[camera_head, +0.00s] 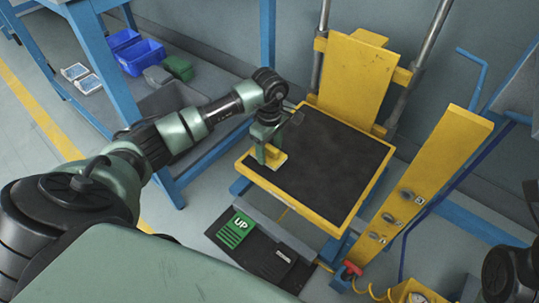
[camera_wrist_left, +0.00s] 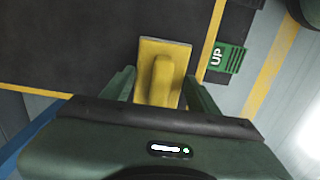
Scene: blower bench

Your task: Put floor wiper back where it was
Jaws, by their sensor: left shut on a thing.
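A yellow piece (camera_wrist_left: 176,52) with a flat plate and a raised grip appears to be the floor wiper. It also shows in the head view (camera_head: 277,160), at the left part of the black-topped platform (camera_head: 335,150) with the yellow rim. My left gripper (camera_head: 266,154) comes down over it from above. In the left wrist view the green fingers (camera_wrist_left: 160,92) stand on either side of the raised grip and are shut on it. I cannot tell whether the plate touches the black top. My right gripper is not in view.
A yellow upright panel (camera_head: 356,78) stands behind the platform. A yellow post with switches (camera_head: 430,185) stands at its right. A dark pedal plate with a green UP mark (camera_head: 236,228) lies in front. Blue bins (camera_head: 140,55) sit on a shelf at the left. Most of the black top is clear.

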